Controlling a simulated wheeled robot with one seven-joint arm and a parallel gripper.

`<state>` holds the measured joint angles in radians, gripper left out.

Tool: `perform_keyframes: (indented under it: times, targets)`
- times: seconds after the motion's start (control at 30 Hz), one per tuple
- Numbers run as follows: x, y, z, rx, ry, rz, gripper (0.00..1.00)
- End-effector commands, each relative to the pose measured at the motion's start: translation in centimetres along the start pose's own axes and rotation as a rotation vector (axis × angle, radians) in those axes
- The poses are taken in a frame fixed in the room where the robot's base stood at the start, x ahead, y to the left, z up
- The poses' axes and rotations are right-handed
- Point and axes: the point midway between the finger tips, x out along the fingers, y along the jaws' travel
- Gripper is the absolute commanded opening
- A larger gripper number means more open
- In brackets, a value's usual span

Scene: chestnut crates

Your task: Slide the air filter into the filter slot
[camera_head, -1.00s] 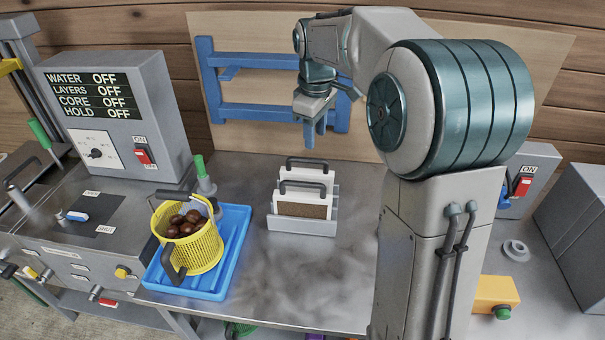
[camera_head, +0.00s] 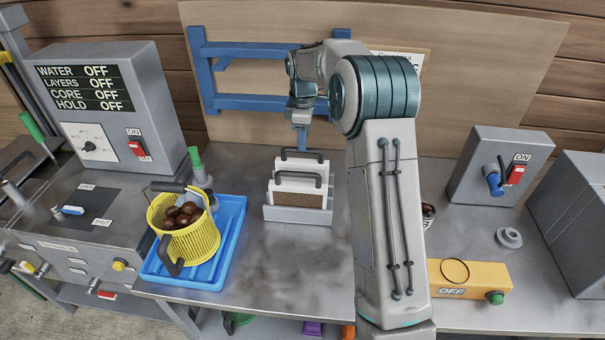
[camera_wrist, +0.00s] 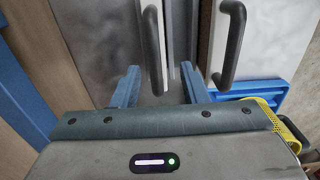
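Two white-framed filters with dark handles stand upright in a grey holder (camera_head: 297,215) on the bench. The front filter (camera_head: 299,200) shows a brown mesh face; the rear filter (camera_head: 301,166) is mostly hidden behind it. My gripper (camera_head: 301,140), with blue fingers, points down at the rear filter's handle. In the wrist view my gripper (camera_wrist: 160,85) is open, with the rear handle (camera_wrist: 153,50) between its fingers, not visibly clamped. The front handle (camera_wrist: 230,45) lies to the right, outside them. A blue frame (camera_head: 262,102) stands behind on the board; I cannot tell which part is the filter slot.
A yellow basket of chestnuts (camera_head: 193,241) sits on a blue tray (camera_head: 228,250) left of the holder. A grey switch box (camera_head: 499,165), a grey ring (camera_head: 509,238) and an orange box (camera_head: 467,279) are right of my arm. Bench front centre is clear.

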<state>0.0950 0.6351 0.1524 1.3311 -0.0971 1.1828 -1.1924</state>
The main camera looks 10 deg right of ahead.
Motion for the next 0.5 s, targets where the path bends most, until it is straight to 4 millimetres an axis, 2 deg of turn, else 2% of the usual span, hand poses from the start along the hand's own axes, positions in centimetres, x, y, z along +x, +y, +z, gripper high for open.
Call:
perform_keyframes:
  times: [0.17,0.5]
  targets:
    - [1.1,0.1,0.0,0.0,-0.001,-0.001,0.4]
    - [5.5,0.7,-0.3,0.0,-0.001,-0.002,0.4]
